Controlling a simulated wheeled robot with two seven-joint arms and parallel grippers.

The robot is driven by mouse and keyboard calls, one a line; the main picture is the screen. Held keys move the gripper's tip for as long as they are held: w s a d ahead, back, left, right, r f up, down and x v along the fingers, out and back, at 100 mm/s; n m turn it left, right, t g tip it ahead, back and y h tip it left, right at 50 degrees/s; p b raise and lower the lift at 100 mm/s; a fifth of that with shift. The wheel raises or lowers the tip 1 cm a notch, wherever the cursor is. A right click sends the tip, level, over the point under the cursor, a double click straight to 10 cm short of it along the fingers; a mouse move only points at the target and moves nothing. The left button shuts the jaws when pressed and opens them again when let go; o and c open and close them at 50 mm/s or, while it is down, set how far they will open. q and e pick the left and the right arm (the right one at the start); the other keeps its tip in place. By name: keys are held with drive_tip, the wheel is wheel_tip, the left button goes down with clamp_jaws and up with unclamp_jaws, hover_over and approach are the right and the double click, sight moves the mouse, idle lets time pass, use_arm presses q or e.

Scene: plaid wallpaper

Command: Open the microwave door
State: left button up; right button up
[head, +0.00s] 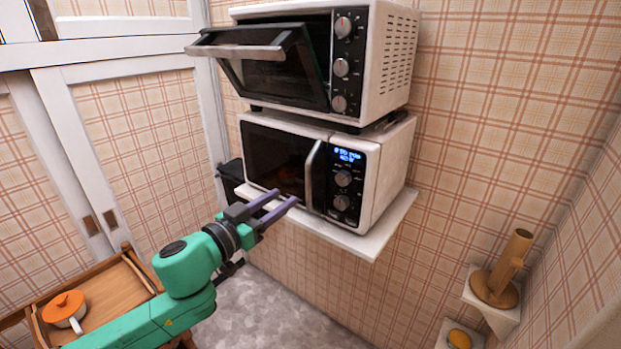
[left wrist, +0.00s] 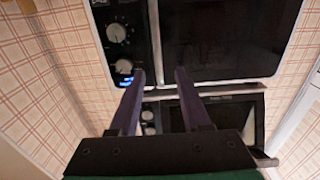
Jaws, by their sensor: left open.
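The microwave (head: 393,170) is white with a black front and stands on a white wall shelf. Its door (head: 272,158) looks shut. The upright silver handle (head: 314,176) is at the door's right edge, beside the knobs and lit blue display. My left gripper (head: 286,197) is open and empty, its purple fingers pointing at the lower door, left of the handle in the head view. In the left wrist view, which shows the scene upside down, the fingertips (left wrist: 161,74) are spread in front of the microwave front, with the handle strip (left wrist: 154,40) between them in the picture. My right gripper is not in view.
A toaster oven (head: 397,60) with its glass door (head: 268,72) tilted partly open sits directly above the microwave. The shelf (head: 375,243) juts out below it. A wooden cart (head: 112,295) with an orange-lidded pot (head: 65,308) is lower left. Small wall shelves are lower right.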

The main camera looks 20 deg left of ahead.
sight(307, 182)
use_arm(q)
drive_tip(key=p+x, duration=0.1)
drive_tip(key=x, duration=0.1)
drive_tip(key=r+p+x, duration=0.1)
drive_tip(key=x, duration=0.1)
drive_tip(key=shift+w+d, duration=0.25)
drive_tip(key=shift+d, duration=0.1)
drive_tip(key=x, duration=0.1)
drive_tip(key=p+x, duration=0.1)
drive_tip(key=x, duration=0.3)
drive_tip(key=shift+w+a+f+p, duration=0.1)
drive_tip(key=shift+a+f+p, duration=0.1)
drive_tip(key=shift+f+p, duration=0.1)
drive_tip(key=shift+w+d+f, duration=0.1)
drive_tip(key=shift+w+d, duration=0.2)
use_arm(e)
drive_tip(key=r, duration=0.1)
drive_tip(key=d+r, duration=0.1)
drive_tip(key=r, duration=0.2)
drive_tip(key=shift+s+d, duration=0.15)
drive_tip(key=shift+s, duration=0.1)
use_arm(q)
drive_tip(key=shift+s+a, duration=0.1)
drive_tip(key=shift+c, duration=0.3)
clamp_jaws()
